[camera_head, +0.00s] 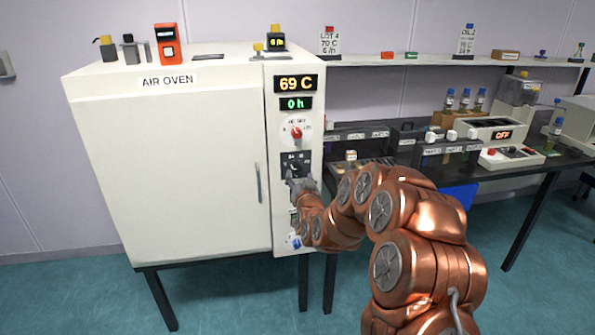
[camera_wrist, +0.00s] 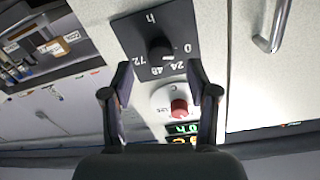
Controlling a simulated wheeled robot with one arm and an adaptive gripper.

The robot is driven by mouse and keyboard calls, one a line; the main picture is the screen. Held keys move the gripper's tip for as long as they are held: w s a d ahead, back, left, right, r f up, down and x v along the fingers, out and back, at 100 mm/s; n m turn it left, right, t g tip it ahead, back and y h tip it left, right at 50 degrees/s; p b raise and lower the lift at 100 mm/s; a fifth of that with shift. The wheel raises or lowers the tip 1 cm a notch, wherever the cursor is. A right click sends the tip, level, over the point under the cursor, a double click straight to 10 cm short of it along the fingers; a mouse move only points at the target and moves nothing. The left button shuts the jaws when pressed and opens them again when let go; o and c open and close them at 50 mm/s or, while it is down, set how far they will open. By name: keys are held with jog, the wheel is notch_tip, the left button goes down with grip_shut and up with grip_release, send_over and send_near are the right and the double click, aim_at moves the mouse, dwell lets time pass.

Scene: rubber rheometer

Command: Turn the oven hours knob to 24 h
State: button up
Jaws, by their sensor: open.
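The white air oven (camera_head: 170,170) stands at the left with a control column on its right side. The hours knob (camera_wrist: 160,48) is a dark knob on a black plate (camera_wrist: 132,32) marked h, 0, 24, 48 and 72. In the head view the same plate (camera_head: 302,158) is partly hidden by my gripper (camera_head: 294,180). In the wrist view my gripper (camera_wrist: 160,76) is open, its fingertips to either side and short of the knob, with nothing between them. The knob's pointer is too small to read surely. The hours display (camera_head: 296,103) reads 0 h.
A red knob (camera_head: 296,132) sits above the hours plate, under the 69 C display (camera_head: 296,84). A blue knob (camera_head: 294,242) is low on the column. The door handle (camera_head: 258,183) is left of the column. A bench (camera_head: 500,180) with instruments is at right.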

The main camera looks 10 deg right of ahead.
aim_at(297, 170)
jog(key=shift+w+p, duration=0.3)
jog(key=shift+w, duration=1.95)
grip_shut()
